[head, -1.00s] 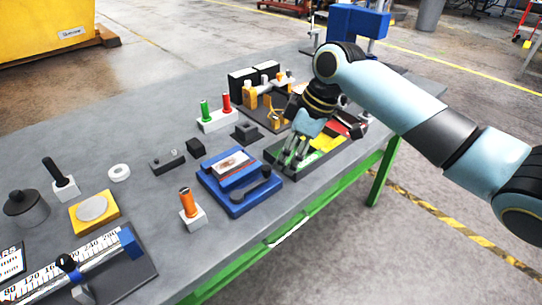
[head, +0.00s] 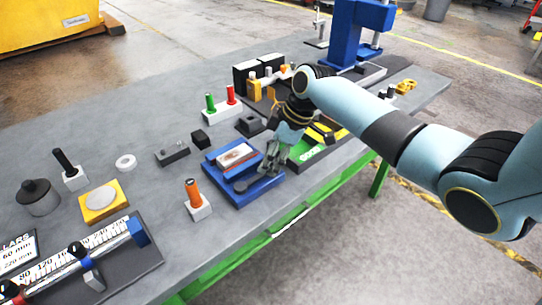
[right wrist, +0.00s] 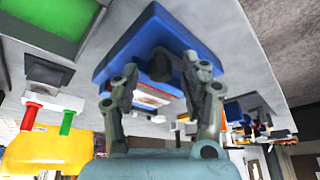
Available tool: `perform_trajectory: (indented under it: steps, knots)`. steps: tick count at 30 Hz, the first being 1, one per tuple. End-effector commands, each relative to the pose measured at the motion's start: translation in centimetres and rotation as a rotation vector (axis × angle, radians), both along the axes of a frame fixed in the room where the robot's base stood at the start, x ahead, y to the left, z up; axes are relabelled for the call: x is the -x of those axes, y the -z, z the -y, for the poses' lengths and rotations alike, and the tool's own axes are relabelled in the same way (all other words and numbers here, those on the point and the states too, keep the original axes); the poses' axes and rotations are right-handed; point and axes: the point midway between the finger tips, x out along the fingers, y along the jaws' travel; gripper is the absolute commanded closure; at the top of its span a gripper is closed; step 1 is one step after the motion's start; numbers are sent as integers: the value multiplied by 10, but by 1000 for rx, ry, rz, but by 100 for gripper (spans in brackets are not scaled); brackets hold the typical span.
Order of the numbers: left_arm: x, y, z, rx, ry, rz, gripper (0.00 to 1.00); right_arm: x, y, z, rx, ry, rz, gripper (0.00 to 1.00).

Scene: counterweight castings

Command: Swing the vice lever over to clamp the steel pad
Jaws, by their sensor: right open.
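The blue vice (head: 222,163) sits on the grey bench near its front edge. The steel pad (head: 236,155), pale with reddish-brown marks, lies in the vice's upper part. A dark lever (head: 241,187) lies low along the vice's near side; its right part is hidden by my gripper. My right gripper (head: 270,168) is over the vice's right end, pointing down. My left gripper is out of view.
An orange-handled post (head: 197,205) stands at the vice's near left. A white block with green and red handles (head: 222,110) and a small dark block (head: 200,138) are behind. A green-and-black tray (head: 308,155) is to the right.

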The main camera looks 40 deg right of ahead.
Motion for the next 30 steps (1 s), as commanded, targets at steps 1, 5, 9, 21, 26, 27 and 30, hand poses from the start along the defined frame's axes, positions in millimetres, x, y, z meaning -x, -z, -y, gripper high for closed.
perform_trajectory:
  steps: [1, 5, 9, 21, 26, 27, 30]
  knots:
    - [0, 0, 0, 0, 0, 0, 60, 0, 0, 0, 0, 0, 0, 55]
    - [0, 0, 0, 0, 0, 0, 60, 0, 0, 0, 0, 0, 0, 55]
    - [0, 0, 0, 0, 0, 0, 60, 0, 0, 0, 0, 0, 0, 69]
    - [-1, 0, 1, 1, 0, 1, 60, 0, 0, 0, 0, 0, 0, 100]
    - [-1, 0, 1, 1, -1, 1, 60, 0, 0, 0, 0, 0, 0, 100]
    - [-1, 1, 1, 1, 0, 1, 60, -1, 0, 0, 0, 1, 0, 100]
    - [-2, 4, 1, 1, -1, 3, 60, -6, 0, -2, -1, 8, 2, 100]
